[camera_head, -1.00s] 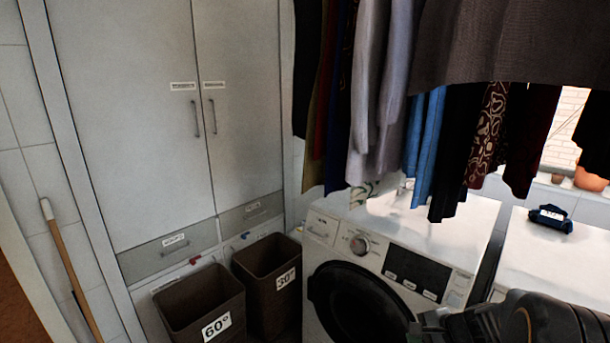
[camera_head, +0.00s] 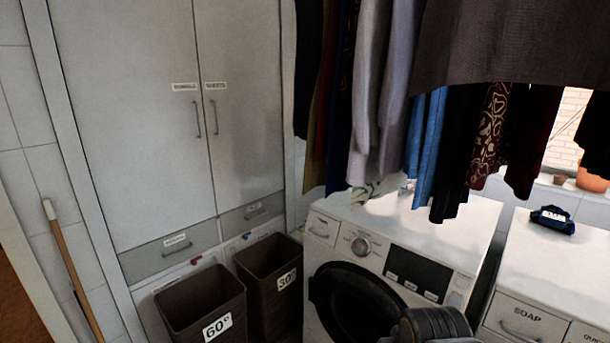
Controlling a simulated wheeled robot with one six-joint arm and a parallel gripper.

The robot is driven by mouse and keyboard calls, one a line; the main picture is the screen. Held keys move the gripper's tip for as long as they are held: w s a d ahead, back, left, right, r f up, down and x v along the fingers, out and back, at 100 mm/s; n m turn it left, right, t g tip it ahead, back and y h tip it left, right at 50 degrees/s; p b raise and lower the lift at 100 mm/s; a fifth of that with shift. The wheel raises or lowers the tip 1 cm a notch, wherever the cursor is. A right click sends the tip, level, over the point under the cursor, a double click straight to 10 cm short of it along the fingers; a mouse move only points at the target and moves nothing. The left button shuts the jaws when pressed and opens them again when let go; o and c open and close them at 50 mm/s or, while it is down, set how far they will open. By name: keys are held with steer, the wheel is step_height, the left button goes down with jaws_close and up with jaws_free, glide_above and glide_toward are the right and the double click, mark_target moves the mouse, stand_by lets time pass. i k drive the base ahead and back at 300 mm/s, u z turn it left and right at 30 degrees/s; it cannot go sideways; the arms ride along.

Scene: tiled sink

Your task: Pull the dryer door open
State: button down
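The dryer is the white front-loading machine (camera_head: 322,256) at the lower middle, with a dial and a dark display on its panel. Its round black door (camera_head: 356,303) faces the front, and the bottom of the door is cut off by the picture edge. The door's dark rim and greyer window show, but I cannot tell whether it stands slightly ajar. My dark gripper (camera_head: 408,329) is at the bottom edge, in front of the door's lower right side. Its fingers are hidden or cut off, so its opening and any contact with the door do not show.
Two brown laundry bins, marked 60° (camera_head: 203,300) and 30° (camera_head: 270,273), stand left of the dryer. A second white machine with a SOAP drawer (camera_head: 524,318) stands to the right. Clothes (camera_head: 440,120) hang above. A tall cabinet (camera_head: 145,120) fills the back left.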

mark_target(352, 307)
steer(key=u, duration=0.95)
steer(key=i, duration=0.4)
